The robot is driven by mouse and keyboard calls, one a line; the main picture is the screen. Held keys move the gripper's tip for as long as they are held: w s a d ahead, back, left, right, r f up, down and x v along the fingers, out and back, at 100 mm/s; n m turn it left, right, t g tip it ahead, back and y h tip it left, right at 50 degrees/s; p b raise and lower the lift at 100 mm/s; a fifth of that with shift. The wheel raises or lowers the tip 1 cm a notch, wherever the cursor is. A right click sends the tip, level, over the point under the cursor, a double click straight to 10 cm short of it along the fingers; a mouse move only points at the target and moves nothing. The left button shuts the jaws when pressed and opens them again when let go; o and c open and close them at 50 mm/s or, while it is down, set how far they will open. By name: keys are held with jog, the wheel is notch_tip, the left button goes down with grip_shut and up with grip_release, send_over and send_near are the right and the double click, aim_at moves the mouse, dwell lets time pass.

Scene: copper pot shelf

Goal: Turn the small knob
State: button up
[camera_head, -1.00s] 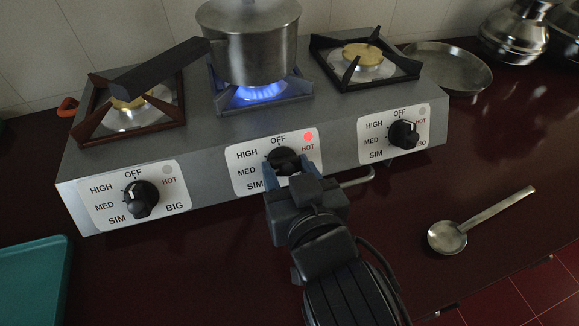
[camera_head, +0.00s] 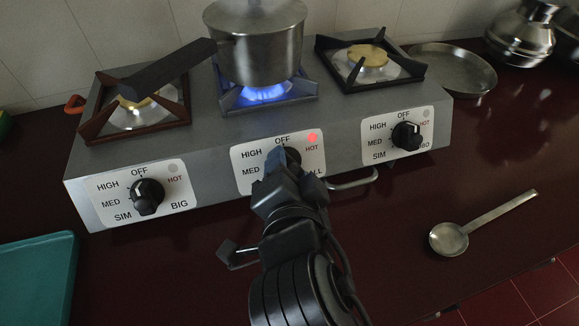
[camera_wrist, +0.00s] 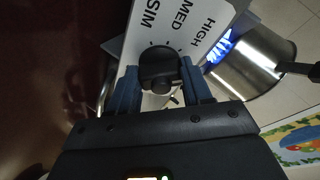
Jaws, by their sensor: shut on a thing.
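The small knob (camera_head: 293,156) is the black middle knob on the stove front, on a white plate marked OFF, HIGH, MED and SIM, with "LL" showing at lower right. My gripper (camera_head: 282,166) is at this knob and covers most of it in the head view. In the wrist view the knob (camera_wrist: 158,66) sits between the two blue fingers of my gripper (camera_wrist: 161,80), which is shut on it. The red light (camera_head: 312,138) on the plate is lit. A blue flame (camera_head: 265,93) burns at the middle burner. The knob's exact pointer direction is hard to tell.
A steel pot (camera_head: 258,45) stands on the middle burner, its dark handle (camera_head: 163,70) reaching left. Similar knobs sit left (camera_head: 147,196) and right (camera_head: 406,135). A metal bar (camera_head: 353,180) sticks out below the front. A ladle (camera_head: 450,238) lies on the counter at right.

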jog(key=m+p, duration=0.1)
jog(key=m, duration=0.2)
jog(key=m+g+h, duration=0.1)
jog(key=m, duration=0.2)
jog(key=shift+r+m+g+p, duration=0.15)
jog(key=shift+m+g+p, duration=0.15)
jog(key=shift+m+p, duration=0.1)
dwell(0.3)
jog(key=o, duration=1)
jog(key=shift+o, duration=0.2)
jog(key=v, duration=0.7)
jog(key=shift+s+r, duration=0.2)
jog(key=shift+s, duration=0.1)
